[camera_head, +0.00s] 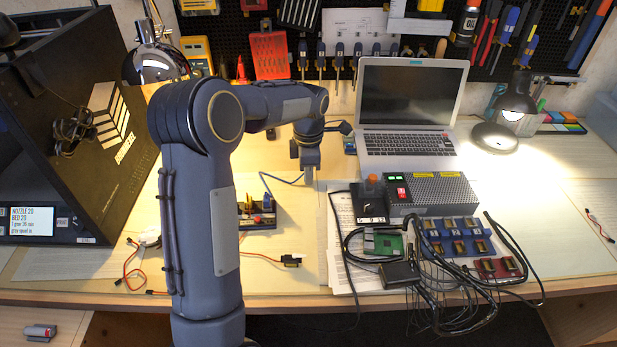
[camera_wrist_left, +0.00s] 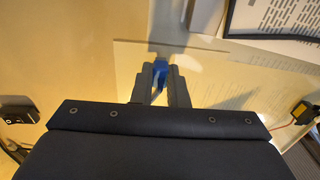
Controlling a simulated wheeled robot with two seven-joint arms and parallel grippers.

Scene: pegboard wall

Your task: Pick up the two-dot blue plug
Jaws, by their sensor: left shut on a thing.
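My left gripper (camera_head: 309,174) is over the table in front of the laptop. In the left wrist view its two fingers (camera_wrist_left: 160,72) are shut on a blue plug (camera_wrist_left: 160,65), which shows between the tips. Any dots on the plug are too small to make out. In the head view the plug is not clearly visible at the gripper. A thin blue cable (camera_head: 276,177) runs from near the gripper down to a dark blue holder (camera_head: 262,217) with yellow and blue parts. My right gripper is not in view.
An open laptop (camera_head: 407,140) stands behind right. A grey box with red and green switches (camera_head: 432,196), a blue socket block (camera_head: 459,241) and tangled black cables lie to the right. A large black machine (camera_head: 75,145) is at the left. Papers (camera_head: 342,245) cover the table's middle.

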